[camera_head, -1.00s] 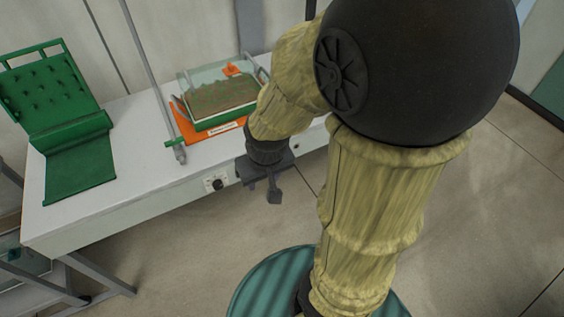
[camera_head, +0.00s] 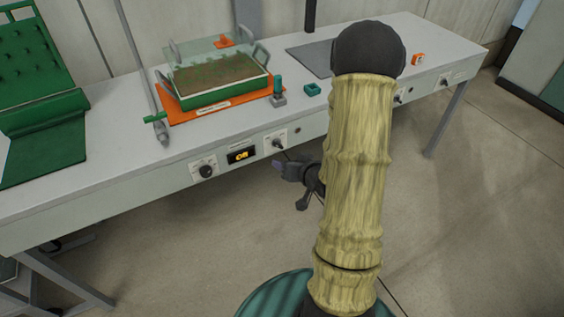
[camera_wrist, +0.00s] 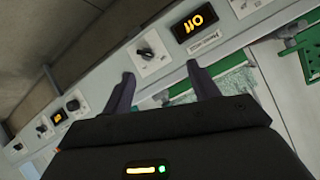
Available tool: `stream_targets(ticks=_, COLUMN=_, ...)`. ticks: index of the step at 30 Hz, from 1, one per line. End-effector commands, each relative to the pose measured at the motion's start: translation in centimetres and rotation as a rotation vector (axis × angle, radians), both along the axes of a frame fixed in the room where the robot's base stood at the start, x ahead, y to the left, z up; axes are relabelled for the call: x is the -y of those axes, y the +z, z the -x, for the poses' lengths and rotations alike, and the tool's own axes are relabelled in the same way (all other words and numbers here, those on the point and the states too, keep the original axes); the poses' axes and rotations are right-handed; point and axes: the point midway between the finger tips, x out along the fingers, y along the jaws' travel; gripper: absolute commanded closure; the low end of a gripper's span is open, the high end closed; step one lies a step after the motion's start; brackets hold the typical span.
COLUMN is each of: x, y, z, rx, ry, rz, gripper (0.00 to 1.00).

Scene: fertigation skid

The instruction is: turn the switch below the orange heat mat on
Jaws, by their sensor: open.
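The orange heat mat (camera_head: 172,116) lies on the bench under a green tray of soil (camera_head: 218,92). On the bench's front face below it are a dark display (camera_head: 242,155) with orange characters, a black knob (camera_head: 206,171) to its left and a black rotary switch (camera_head: 278,143) to its right. In the wrist view, turned over, the display (camera_wrist: 195,27) seems to read OFF, and the rotary switch (camera_wrist: 146,53) shows beyond the gap between my fingertips. My gripper (camera_head: 284,166) is open and empty, just below and in front of that switch, apparently apart from it. The labels are unreadable.
A grey clamp with a teal handle (camera_head: 279,90) and a small teal box (camera_head: 312,89) stand on the bench. An orange block (camera_head: 418,59) sits farther right, above more front controls (camera_head: 446,82). A green rack (camera_head: 38,110) is at left. Floor before the bench is clear.

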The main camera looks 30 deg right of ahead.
Motion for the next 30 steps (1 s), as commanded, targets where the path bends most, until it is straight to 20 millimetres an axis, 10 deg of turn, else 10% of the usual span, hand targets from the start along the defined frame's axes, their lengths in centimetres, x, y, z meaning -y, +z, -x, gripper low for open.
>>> stream_targets(ticks=1, x=0.8, y=-3.1, z=0.2, rx=0.048, ry=-0.019, rz=-0.049, gripper=0.4)
stream_targets(ticks=9, x=3.7, y=-8.0, z=2.1, rx=0.371, ry=-0.108, rz=-0.323, gripper=0.4)
stream_targets(ticks=30, x=4.9, y=-7.9, z=2.4, rx=0.506, ry=-0.141, rz=-0.426, gripper=0.4)
